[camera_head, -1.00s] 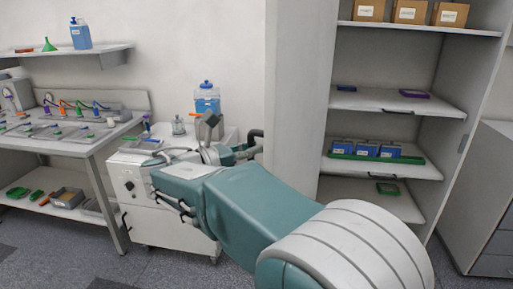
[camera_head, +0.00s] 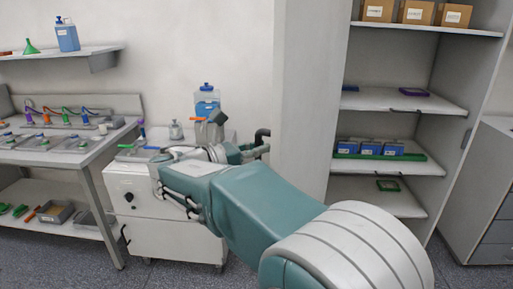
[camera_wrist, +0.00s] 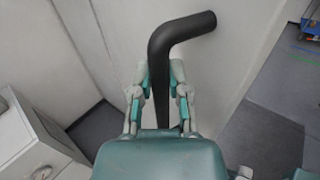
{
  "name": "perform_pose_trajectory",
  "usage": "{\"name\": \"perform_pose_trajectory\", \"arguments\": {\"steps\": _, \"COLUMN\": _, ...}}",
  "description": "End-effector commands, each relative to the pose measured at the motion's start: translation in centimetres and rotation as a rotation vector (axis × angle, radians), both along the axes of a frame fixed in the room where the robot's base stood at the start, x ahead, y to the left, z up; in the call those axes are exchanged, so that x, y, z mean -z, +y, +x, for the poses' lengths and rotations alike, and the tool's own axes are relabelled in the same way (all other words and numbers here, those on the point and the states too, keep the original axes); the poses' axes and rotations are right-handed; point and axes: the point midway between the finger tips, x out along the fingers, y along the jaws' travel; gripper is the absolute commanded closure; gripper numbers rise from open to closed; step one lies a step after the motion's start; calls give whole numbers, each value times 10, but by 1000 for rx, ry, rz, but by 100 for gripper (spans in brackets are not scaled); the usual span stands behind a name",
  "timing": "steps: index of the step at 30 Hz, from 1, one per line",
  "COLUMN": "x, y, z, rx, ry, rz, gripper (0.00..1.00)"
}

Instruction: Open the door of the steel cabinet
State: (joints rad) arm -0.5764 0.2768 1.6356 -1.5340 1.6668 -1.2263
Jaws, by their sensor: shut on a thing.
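The steel cabinet (camera_head: 437,136) stands on the right in the head view with its shelves showing. Its door, a tall pale panel (camera_head: 308,80), stands swung out on the cabinet's left side. The black bent door handle (camera_head: 263,133) sticks out past the door's left edge. In the wrist view the handle (camera_wrist: 185,28) rises between the fingers and bends right at its top, beside the pale door face (camera_wrist: 235,60). My gripper (camera_wrist: 158,108) is shut on the handle's upright part. In the head view my gripper (camera_head: 243,152) is small and partly hidden by my arm.
A white wheeled cart (camera_head: 160,230) with a blue jug (camera_head: 207,100) stands left of and behind my arm. A workbench (camera_head: 75,155) is at the far left. A grey drawer unit (camera_head: 488,200) stands right of the cabinet. Bare floor shows in the wrist view (camera_wrist: 265,145).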

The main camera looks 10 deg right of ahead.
Motion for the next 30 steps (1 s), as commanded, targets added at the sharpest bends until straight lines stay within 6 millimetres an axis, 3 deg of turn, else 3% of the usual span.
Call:
{"name": "perform_pose_trajectory", "arguments": {"steps": 7, "x": 2, "y": 2, "z": 0, "rx": 1, "ry": 4, "rz": 0, "gripper": 100}}
{"name": "perform_pose_trajectory", "arguments": {"steps": 8, "x": 2, "y": 2, "z": 0, "rx": 1, "ry": 4, "rz": 0, "gripper": 65}}
{"name": "perform_pose_trajectory", "arguments": {"steps": 9, "x": 2, "y": 2, "z": 0, "rx": 1, "ry": 4, "rz": -1, "gripper": 48}}
{"name": "perform_pose_trajectory", "arguments": {"steps": 10, "x": 2, "y": 2, "z": 0, "rx": 1, "ry": 4, "rz": -1, "gripper": 43}}
{"name": "perform_pose_trajectory", "arguments": {"steps": 23, "x": 1, "y": 7, "z": -2, "rx": -1, "ry": 1, "rz": -3, "gripper": 43}}
{"name": "perform_pose_trajectory", "arguments": {"steps": 30, "x": 1, "y": 46, "z": -20, "rx": -5, "ry": 1, "rz": -3, "gripper": 43}}
